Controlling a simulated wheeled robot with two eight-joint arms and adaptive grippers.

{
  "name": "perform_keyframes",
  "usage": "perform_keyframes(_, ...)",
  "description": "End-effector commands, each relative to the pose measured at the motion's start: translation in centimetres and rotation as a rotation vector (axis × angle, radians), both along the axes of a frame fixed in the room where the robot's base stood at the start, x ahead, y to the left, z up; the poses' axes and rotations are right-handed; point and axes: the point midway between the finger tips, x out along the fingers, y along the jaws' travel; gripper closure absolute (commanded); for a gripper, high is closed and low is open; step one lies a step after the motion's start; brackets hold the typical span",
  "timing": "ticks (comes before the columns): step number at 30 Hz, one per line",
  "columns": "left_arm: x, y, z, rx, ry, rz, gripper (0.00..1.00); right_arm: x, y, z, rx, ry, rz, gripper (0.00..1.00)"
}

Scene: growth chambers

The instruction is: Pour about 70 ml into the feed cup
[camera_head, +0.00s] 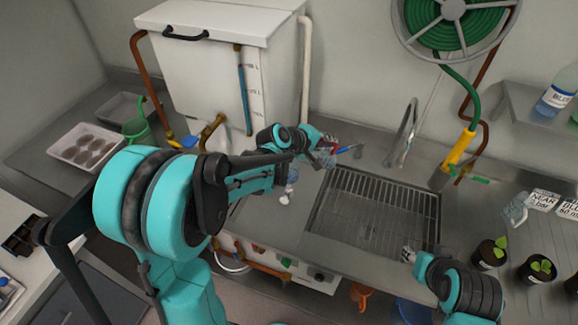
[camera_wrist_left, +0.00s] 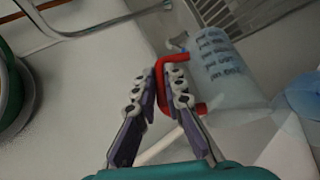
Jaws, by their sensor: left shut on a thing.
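My left gripper (camera_head: 326,150) is beside the left edge of the sink. In the left wrist view, its fingers (camera_wrist_left: 165,88) are shut on a red handle (camera_wrist_left: 162,60). Next to the handle is a clear vessel with lines of dark lettering (camera_wrist_left: 222,65); I cannot tell how much liquid is in it. In the head view only a little red shows at the gripper. A clear cup-like vessel (camera_head: 515,211) stands on the counter at the right, near lettered cards; I cannot tell whether it is the feed cup. My right gripper (camera_head: 408,254) is over the sink's front right; its jaw opening is unclear.
The sink (camera_head: 375,215) has a wire rack and a faucet (camera_head: 402,145). Potted seedlings (camera_head: 489,254) and lettered cards (camera_head: 543,200) stand at the right. A white tank (camera_head: 205,70), a green can (camera_head: 137,131) and a tray (camera_head: 88,147) are at the left.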

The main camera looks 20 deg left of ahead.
Motion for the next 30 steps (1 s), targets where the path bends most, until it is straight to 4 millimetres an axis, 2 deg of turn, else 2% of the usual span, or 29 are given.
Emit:
perform_keyframes(15, 0.9, -1.4, -2.5, 0.205, 0.127, -0.002, 1.0, 0.0, 0.0, 0.3, 0.0, 0.0, 0.0, 0.6)
perform_keyframes(30, 0.9, -1.4, -2.5, 0.207, 0.129, -0.002, 1.0, 0.0, 0.0, 0.3, 0.0, 0.0, 0.0, 0.6)
